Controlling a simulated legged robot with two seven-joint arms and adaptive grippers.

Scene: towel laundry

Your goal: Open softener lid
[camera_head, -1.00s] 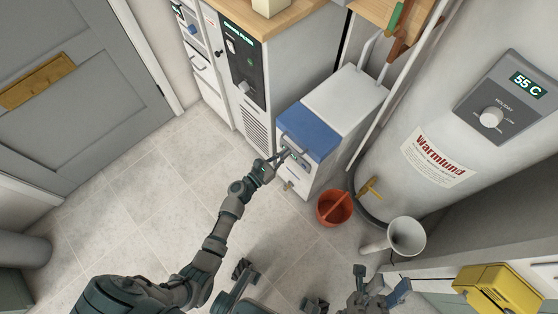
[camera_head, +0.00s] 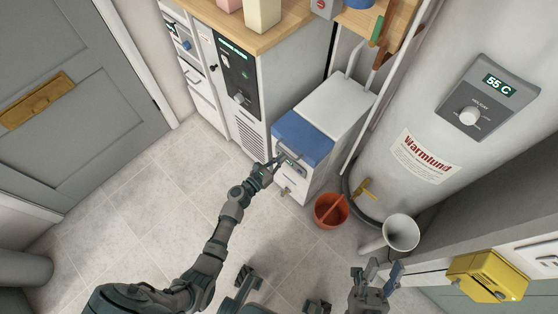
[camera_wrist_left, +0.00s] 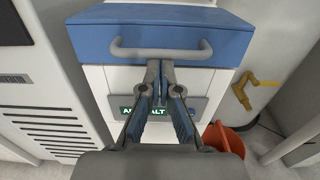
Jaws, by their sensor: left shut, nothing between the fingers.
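The softener is a white cabinet (camera_head: 313,180) with a blue lid (camera_head: 302,137) at the front of its top. The lid is down, and it also shows in the left wrist view (camera_wrist_left: 85,33). A grey bar handle (camera_wrist_left: 185,53) runs across the lid's front face. My left gripper (camera_head: 277,161) is shut and empty at the softener's front. In the left wrist view its fingertips (camera_wrist_left: 160,68) meet at the middle of the handle's lower edge; I cannot tell whether they touch it. The fingers partly hide a lit display (camera_wrist_left: 125,111). My right gripper (camera_head: 382,267) is open and empty, low in the head view.
An orange-red bucket (camera_head: 331,211) stands right of the softener, near a brass tap (camera_head: 367,190) on the large white tank (camera_head: 415,120). A white funnel-like vessel (camera_head: 401,233) and a yellow box (camera_head: 487,276) are at lower right. Tiled floor (camera_head: 130,210) is clear at left.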

